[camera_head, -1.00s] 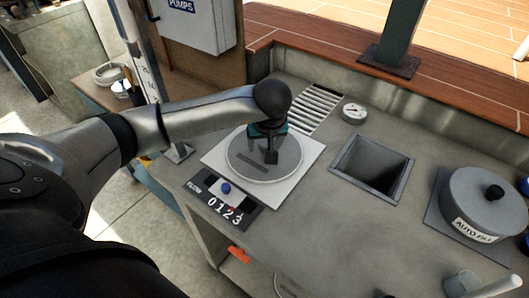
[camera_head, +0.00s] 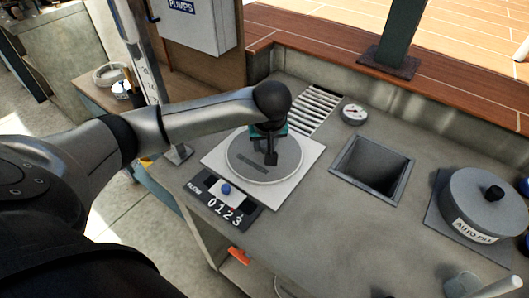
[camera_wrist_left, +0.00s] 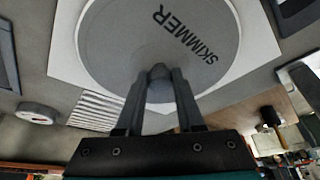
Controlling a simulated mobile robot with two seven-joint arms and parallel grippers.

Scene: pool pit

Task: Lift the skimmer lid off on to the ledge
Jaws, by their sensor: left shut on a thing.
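The skimmer lid (camera_head: 290,158) is a round grey disc lying over a white square plate (camera_head: 307,166) on the grey counter. In the left wrist view the lid (camera_wrist_left: 115,40) shows the word SKIMMER. My left gripper (camera_head: 271,158) points down over the lid's middle. In the left wrist view its two fingers (camera_wrist_left: 160,82) are shut on the lid's small knob (camera_wrist_left: 159,72). The lid looks level, and I cannot tell any gap beneath it. A brown wooden ledge (camera_head: 460,100) runs behind the counter. My right gripper is not in view.
Right of the lid is an open square pit (camera_head: 372,168), then the AUTO FILL lid (camera_head: 484,205). A slotted grate (camera_head: 314,108) and a round gauge (camera_head: 354,114) are behind. A FLOW panel (camera_head: 222,200) is in front. A green post (camera_head: 400,35) stands on the ledge.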

